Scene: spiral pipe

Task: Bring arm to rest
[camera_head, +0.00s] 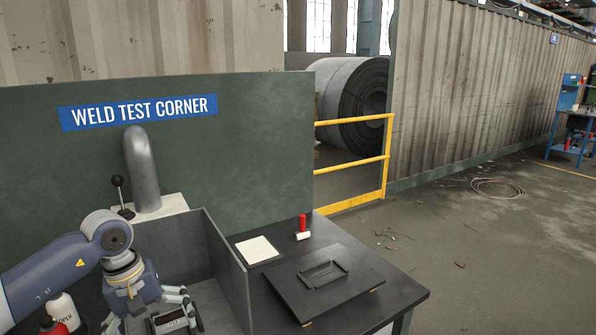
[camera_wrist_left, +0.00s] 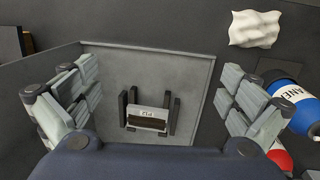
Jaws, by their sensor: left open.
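My left gripper (camera_head: 152,321) is at the lower left of the head view, pointing down over a grey-walled booth (camera_head: 228,270) on the dark table. In the left wrist view, the gripper's (camera_wrist_left: 160,100) two fingers are spread wide apart with nothing between them. Below it, a small labelled block (camera_wrist_left: 147,118) sits between dark upright posts on the booth's pale floor. The block (camera_head: 171,322) also shows partly below the gripper in the head view. The fingers appear apart from it. My right gripper is not in view.
A grey pipe (camera_head: 141,170) and a black-knobbed lever (camera_head: 119,190) stand behind the arm. Bottles (camera_head: 62,311) stand left of it. A white cloth (camera_wrist_left: 255,29) lies near the booth.

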